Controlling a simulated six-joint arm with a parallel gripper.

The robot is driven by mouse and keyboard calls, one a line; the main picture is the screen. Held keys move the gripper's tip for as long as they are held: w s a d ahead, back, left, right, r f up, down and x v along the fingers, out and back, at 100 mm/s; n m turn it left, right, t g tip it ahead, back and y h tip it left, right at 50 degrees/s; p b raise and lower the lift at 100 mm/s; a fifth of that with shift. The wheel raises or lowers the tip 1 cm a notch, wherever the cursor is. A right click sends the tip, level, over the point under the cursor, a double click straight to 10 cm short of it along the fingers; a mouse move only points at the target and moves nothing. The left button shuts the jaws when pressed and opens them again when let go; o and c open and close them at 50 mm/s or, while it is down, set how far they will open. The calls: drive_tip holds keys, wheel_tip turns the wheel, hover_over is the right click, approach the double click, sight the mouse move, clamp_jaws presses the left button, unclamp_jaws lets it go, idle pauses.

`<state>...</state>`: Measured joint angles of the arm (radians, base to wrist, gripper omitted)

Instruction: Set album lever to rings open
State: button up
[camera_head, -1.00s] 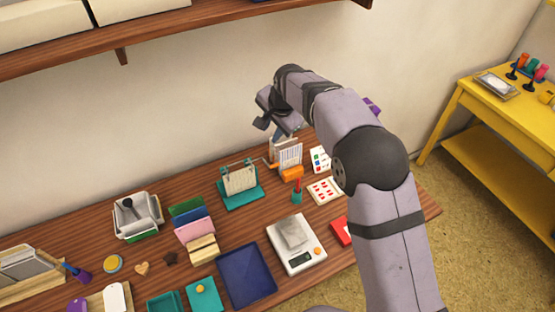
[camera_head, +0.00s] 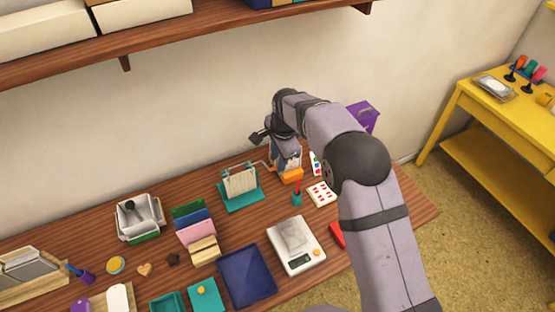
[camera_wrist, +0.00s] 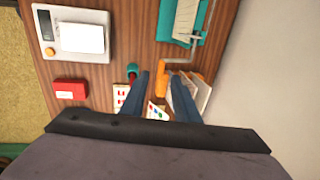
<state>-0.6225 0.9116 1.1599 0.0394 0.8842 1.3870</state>
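The album (camera_head: 240,184) is a stack of cream cards on a teal base, also in the wrist view's upper part (camera_wrist: 185,20). A thin metal lever arm runs from its side to an orange handle (camera_head: 291,175). In the wrist view the orange handle (camera_wrist: 161,84) lies between my gripper's two dark blue fingers (camera_wrist: 159,76), with gaps on both sides. I cannot tell how high the fingertips are over the handle.
A red-and-teal stamp (camera_head: 297,192) stands close beside the handle. White cards with coloured prints (camera_head: 322,194) and upright cards (camera_wrist: 203,92) are near the fingers. A scale (camera_head: 296,245) and a blue pad (camera_head: 246,275) lie in front. The wall is close behind.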

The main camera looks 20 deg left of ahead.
drive_tip(key=shift+w+a+f+p, duration=0.1)
drive_tip(key=shift+f+p, duration=0.1)
drive_tip(key=shift+f, duration=0.4)
drive_tip(key=shift+w+a+f+p, duration=0.1)
drive_tip(key=shift+f+p, duration=0.05)
drive_tip(key=shift+f, duration=0.4)
clamp_jaws()
idle(0.7)
